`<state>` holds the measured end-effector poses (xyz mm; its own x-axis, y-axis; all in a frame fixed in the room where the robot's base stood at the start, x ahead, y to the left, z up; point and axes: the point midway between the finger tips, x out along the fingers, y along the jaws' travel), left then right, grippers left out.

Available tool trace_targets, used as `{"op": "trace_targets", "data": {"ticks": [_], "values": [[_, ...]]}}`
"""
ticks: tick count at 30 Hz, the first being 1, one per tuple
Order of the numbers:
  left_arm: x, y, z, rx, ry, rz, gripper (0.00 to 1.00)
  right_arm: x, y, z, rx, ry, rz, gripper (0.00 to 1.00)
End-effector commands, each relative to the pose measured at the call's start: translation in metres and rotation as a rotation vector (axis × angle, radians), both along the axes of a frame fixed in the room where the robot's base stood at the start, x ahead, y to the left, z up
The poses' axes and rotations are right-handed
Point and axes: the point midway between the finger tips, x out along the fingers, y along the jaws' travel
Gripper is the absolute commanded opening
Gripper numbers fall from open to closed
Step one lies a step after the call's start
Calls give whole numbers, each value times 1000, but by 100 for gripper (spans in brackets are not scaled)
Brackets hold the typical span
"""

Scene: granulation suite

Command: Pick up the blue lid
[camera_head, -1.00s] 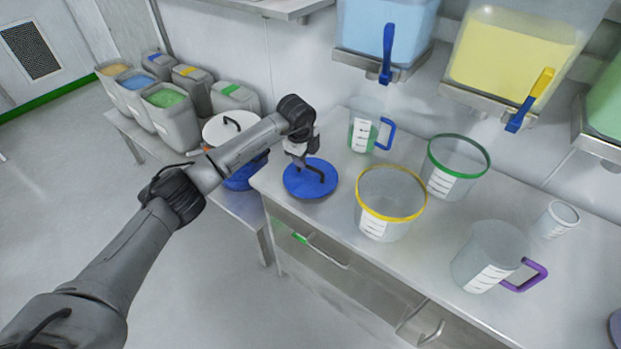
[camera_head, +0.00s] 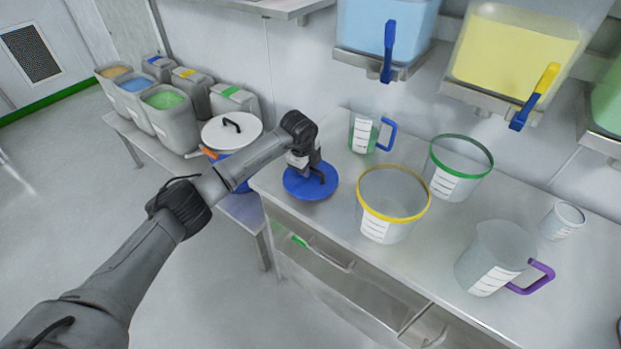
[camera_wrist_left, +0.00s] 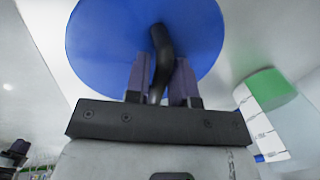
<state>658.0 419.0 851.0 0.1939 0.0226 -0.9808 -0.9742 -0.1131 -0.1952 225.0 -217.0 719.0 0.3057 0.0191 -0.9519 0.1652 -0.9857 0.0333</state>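The blue lid (camera_head: 298,188) is a flat round disc with a curved black handle. It lies near the left end of the steel counter in the head view. My left gripper (camera_head: 312,172) is down at the handle. In the left wrist view, the two fingers of my left gripper (camera_wrist_left: 160,82) stand close on both sides of the black handle, shut on it, with the blue lid (camera_wrist_left: 95,45) beyond them. The lid looks flat on the counter.
A yellow-rimmed container (camera_head: 393,222) stands just right of the lid. A blue-handled jug (camera_head: 362,133), a green-rimmed container (camera_head: 458,185) and a purple-handled jug (camera_head: 492,262) also stand on the counter. A white-lidded container (camera_head: 231,133) is at the left.

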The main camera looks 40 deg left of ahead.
Motion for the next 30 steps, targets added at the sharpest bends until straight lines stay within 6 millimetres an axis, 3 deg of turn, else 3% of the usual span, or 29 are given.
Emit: {"op": "trace_targets", "data": {"ticks": [7, 17, 20, 30], "values": [[0, 0, 0, 0, 0, 0, 0, 0, 1, 0, 2, 0, -2, 33], [0, 0, 2, 0, -1, 0, 0, 0, 0, 1, 2, -1, -2, 33], [0, 0, 11, 0, -2, 1, 0, 0, 0, 4, 2, -1, -2, 33], [1, 0, 69, 0, -3, 0, 0, 0, 0, 21, 0, 0, 0, 33]]}}
